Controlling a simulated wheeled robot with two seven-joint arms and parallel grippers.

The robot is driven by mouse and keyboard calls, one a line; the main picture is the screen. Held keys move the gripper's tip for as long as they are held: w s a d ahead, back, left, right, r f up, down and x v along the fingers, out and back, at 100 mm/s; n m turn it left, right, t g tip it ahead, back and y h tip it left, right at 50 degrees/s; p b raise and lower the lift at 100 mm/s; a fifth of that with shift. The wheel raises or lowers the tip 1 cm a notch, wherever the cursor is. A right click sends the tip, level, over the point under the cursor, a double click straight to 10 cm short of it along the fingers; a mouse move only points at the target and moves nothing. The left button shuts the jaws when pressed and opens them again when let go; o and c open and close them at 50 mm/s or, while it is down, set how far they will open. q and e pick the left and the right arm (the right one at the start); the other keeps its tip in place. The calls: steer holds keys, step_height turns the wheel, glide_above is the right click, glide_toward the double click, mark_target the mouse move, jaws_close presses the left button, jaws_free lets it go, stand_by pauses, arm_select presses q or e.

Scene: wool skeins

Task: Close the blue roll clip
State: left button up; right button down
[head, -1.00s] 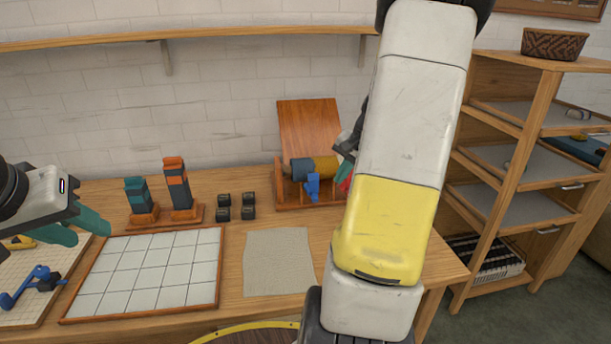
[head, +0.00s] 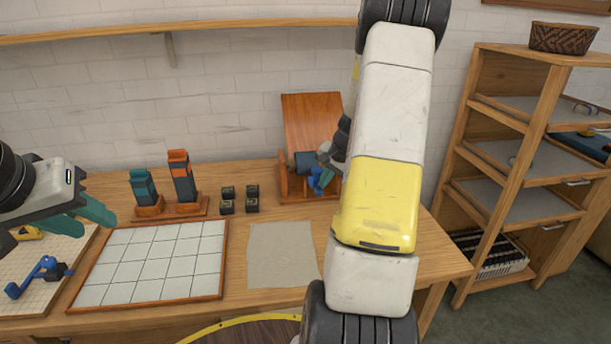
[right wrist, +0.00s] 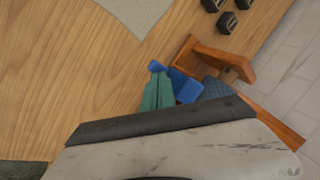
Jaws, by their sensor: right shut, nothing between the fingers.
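The blue clip (head: 315,180) sits on the front of a dark blue roll (head: 304,160) in a wooden stand (head: 289,197) at the back of the table. My right gripper (head: 327,172) is shut and empty at the clip. In the right wrist view its teal fingertips (right wrist: 157,76) are together beside the blue clip (right wrist: 186,88), touching or very close. My arm hides the roll's right part. I cannot tell whether the clip is fully closed. My left gripper (head: 92,221) hangs at the far left, its teal fingers apart and empty.
A white tiled board (head: 150,262) and a grey cloth (head: 282,262) lie in front. Small black blocks (head: 240,200) and two tall holders (head: 182,178) stand left of the stand. Another blue piece (head: 40,275) lies on a mat at left. A wooden shelf (head: 500,130) stands at right.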

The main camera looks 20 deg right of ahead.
steer(key=shift+w+r, duration=0.1)
steer(key=shift+r, duration=0.05)
steer(key=shift+w+r+g, duration=0.15)
steer(key=shift+r+g, duration=0.05)
steer(key=shift+g, duration=0.1)
